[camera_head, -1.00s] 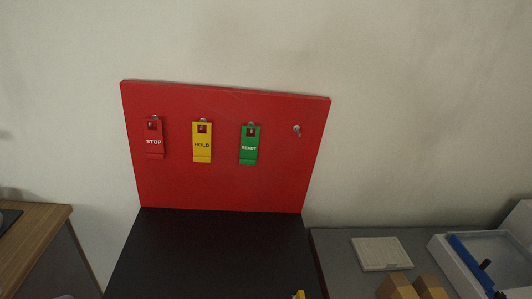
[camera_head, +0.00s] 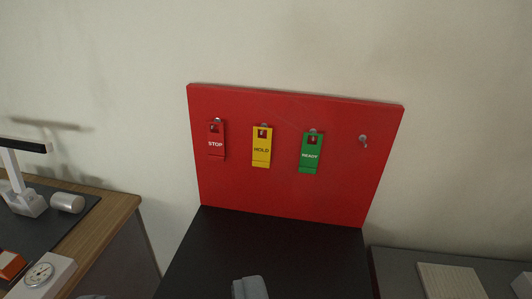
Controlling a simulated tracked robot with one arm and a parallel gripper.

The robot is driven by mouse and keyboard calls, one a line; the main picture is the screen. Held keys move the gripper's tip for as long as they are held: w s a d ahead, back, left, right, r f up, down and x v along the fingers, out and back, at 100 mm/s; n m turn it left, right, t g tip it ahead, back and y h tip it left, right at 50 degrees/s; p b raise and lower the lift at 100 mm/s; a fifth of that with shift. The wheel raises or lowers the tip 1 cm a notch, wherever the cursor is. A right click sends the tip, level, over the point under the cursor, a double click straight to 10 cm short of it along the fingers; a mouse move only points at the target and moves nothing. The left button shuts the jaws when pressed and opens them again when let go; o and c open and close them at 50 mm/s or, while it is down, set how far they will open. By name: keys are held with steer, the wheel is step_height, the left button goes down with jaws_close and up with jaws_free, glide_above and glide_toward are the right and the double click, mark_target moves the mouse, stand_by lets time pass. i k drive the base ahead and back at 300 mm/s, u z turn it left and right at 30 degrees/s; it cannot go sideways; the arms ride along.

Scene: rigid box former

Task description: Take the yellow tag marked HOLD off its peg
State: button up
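The yellow HOLD tag (camera_head: 261,148) hangs upright on its peg on the red board (camera_head: 285,195), in the middle of three tags. Its peg shows at the hole near its top. The red STOP tag (camera_head: 216,141) hangs to its left and the green READY tag (camera_head: 311,153) to its right. A grey rounded part (camera_head: 250,288) shows at the bottom edge, well below the tags. It looks like part of my gripper, but most is cut off, and I cannot tell whether it is open. Nothing touches the HOLD tag.
A bare peg (camera_head: 363,140) stands at the board's right. A wooden-edged desk (camera_head: 125,205) with a lamp (camera_head: 22,185) and dial (camera_head: 39,274) is at left. A grey table (camera_head: 405,270) with a pale ribbed block (camera_head: 450,281) is at right.

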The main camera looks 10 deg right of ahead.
mark_target(262, 147)
steer(key=i, duration=0.95)
steer(key=u, duration=0.05)
